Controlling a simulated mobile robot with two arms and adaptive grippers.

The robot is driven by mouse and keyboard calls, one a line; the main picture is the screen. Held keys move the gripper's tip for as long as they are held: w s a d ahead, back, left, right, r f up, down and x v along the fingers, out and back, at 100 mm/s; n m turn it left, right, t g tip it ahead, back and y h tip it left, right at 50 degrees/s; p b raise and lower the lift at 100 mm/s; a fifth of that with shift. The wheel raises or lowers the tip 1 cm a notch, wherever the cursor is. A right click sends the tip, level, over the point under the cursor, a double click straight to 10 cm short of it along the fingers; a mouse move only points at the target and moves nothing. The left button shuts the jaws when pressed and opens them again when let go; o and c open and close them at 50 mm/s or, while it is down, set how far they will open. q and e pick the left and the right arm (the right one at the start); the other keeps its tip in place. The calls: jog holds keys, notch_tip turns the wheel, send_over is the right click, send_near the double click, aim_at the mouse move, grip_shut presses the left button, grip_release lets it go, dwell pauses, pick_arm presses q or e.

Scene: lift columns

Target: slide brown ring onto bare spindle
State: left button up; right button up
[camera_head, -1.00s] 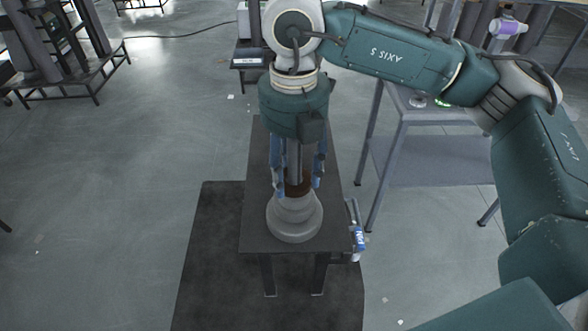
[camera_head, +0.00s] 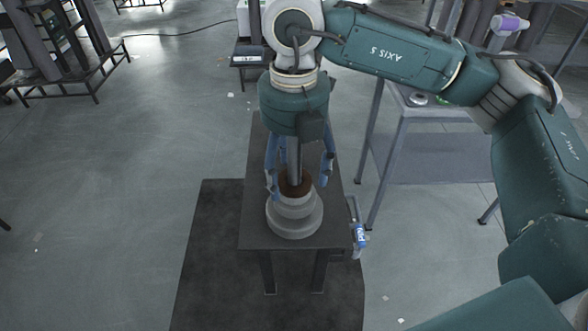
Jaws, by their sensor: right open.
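The brown ring (camera_head: 295,190) is around the grey spindle (camera_head: 294,158), low down, on top of the stepped grey base (camera_head: 294,217). The base stands on a dark narrow table. My right gripper (camera_head: 299,182) points down over the spindle. Its blue fingers are spread on both sides of the spindle and ring, apart from the ring. The upper end of the spindle is hidden by the gripper body. My left gripper is not in view.
The dark table (camera_head: 259,226) stands on a black floor mat (camera_head: 213,265). A blue-labelled bottle (camera_head: 360,237) is at the table's right side. A grey workbench (camera_head: 405,115) stands to the right. Open floor lies to the left.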

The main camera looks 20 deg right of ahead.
notch_tip(320, 180, up, 12)
jog(key=shift+f, duration=0.1)
dwell(0.7)
